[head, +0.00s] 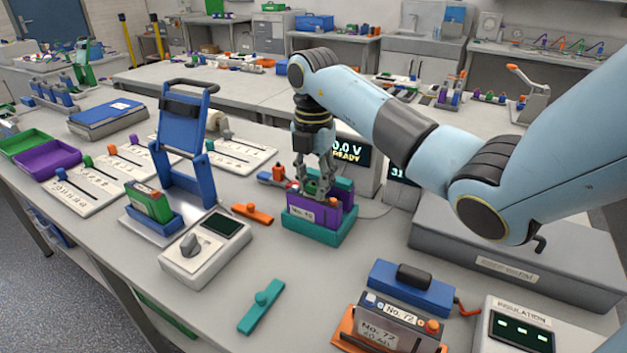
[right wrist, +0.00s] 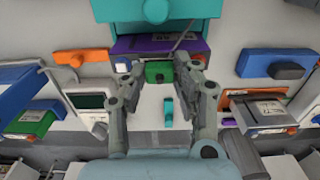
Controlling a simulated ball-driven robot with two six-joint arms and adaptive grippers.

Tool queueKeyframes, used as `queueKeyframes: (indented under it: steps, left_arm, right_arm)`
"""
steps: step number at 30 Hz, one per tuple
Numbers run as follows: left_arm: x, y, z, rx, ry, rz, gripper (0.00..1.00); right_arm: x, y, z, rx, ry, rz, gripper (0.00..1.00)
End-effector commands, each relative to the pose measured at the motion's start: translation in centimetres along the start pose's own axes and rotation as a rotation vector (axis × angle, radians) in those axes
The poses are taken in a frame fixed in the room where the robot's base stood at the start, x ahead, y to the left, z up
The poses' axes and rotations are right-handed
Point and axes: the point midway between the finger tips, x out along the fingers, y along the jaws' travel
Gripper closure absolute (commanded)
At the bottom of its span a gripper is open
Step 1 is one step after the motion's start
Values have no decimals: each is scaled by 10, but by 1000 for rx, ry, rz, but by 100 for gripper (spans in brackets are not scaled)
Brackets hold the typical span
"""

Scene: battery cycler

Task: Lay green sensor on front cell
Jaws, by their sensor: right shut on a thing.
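My right gripper (head: 318,192) points down over a teal tray (head: 322,236) with a purple cell (head: 330,214) standing in it. I cannot tell for certain which cell is the front one. My left gripper is not in view.
A teal knobbed bar (head: 262,307) and an orange one (head: 253,213) lie on the bench. A cell marked No. 72 (head: 393,326) sits in an orange tray at front right. A blue frame (head: 182,140) stands at left. Bench front centre is mostly clear.

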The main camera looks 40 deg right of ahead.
Motion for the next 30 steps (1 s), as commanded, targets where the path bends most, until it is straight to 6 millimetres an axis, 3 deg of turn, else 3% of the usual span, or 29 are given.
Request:
queueKeyframes:
  steps: [24,25,30]
  left_arm:
    - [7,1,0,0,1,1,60]
    - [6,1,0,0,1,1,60]
    - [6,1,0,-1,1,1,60]
  right_arm:
    - [10,0,0,0,0,0,100]
    - [10,0,0,0,0,0,67]
    - [10,0,0,0,0,0,45]
